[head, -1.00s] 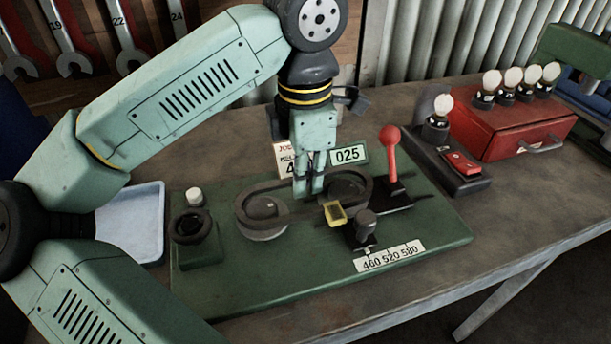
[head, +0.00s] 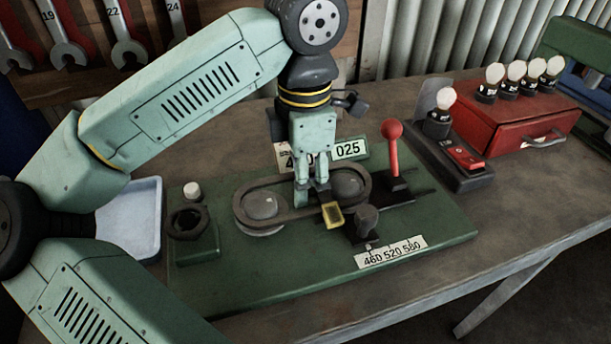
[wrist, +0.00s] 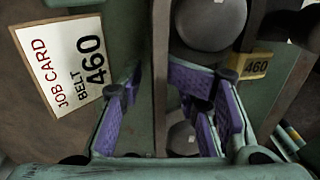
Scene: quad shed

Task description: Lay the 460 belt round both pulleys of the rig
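The dark belt (head: 290,219) with its yellow tag (head: 332,215) forms a long loop around the left pulley (head: 261,206) and right pulley (head: 347,184) of the green rig (head: 290,270). Whether it sits fully in the grooves cannot be told. My gripper (head: 312,192) is between the pulleys, low over the belt's far strand, fingers apart. In the wrist view, the purple pads of my gripper (wrist: 165,90) stand open on either side of a belt strand (wrist: 161,60). The tag (wrist: 256,66) there reads 460. Both pulleys show between the strands, partly hidden.
The job card (wrist: 75,68) reads belt 460. A red-knobbed lever (head: 392,150) stands right of the pulleys, and a dark knob (head: 366,220) stands in front. A black ring on a stand (head: 188,224) is left. A lamp stand (head: 440,130) and red box (head: 515,120) are farther right.

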